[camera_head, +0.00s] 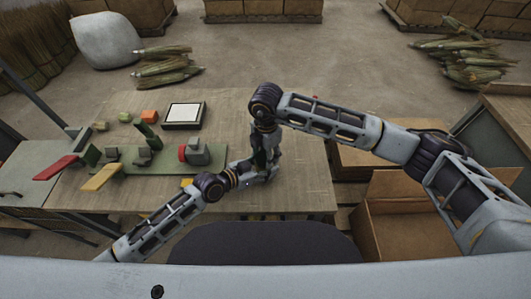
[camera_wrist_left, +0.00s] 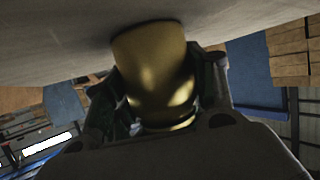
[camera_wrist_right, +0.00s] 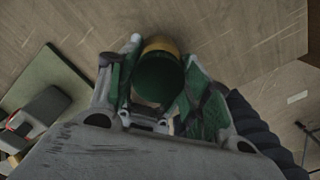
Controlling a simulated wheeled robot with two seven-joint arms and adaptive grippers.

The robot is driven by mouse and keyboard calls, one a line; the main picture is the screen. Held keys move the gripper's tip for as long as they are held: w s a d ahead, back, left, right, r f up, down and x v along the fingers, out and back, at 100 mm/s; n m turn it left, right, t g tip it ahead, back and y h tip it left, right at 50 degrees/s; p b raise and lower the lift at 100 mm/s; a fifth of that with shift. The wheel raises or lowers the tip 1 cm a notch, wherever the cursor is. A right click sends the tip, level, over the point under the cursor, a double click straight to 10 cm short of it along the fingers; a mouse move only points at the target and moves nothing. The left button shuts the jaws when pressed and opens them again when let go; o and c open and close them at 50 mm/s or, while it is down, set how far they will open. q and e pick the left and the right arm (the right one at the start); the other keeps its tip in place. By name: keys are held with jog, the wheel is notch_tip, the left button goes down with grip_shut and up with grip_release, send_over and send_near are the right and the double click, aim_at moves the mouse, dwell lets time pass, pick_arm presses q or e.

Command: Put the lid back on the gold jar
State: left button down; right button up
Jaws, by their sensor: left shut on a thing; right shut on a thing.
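The gold jar (camera_wrist_left: 155,75) stands between the fingers of my left gripper (camera_wrist_left: 160,98), which is shut on it. The jar's end meets the table surface in the left wrist view. My right gripper (camera_wrist_right: 155,75) is shut on the round dark green lid (camera_wrist_right: 158,80). A gold edge of the jar (camera_wrist_right: 161,45) shows just beyond the lid, so the lid is over or against the jar's top; I cannot tell whether it is fully seated. In the head view my left gripper (camera_head: 262,172) and right gripper (camera_head: 263,150) meet, hiding the jar and lid.
The wooden table (camera_head: 300,180) is clear right of the grippers. A grey and red device (camera_head: 196,152) on a green board stands to their left. A black-framed white tray (camera_head: 184,114) and an orange block (camera_head: 149,117) lie farther back. Open cardboard boxes (camera_head: 395,225) stand at the right.

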jog(key=m, duration=0.6)
jog(key=shift+s+m, duration=0.15)
jog(key=shift+m, duration=0.15)
jog(key=shift+o, duration=0.2)
jog(key=m, duration=0.3)
jog(key=shift+s+a+m, duration=0.15)
jog(key=shift+a+m, duration=0.15)
jog(key=shift+r+m, duration=0.1)
jog(key=shift+m, duration=0.5)
jog(key=shift+d+m, duration=0.2)
jog(key=shift+m, duration=0.1)
jog(key=shift+c, duration=0.2)
jog(key=o, duration=0.8)
jog(key=shift+d, duration=0.1)
jog(key=shift+r, duration=2.1)
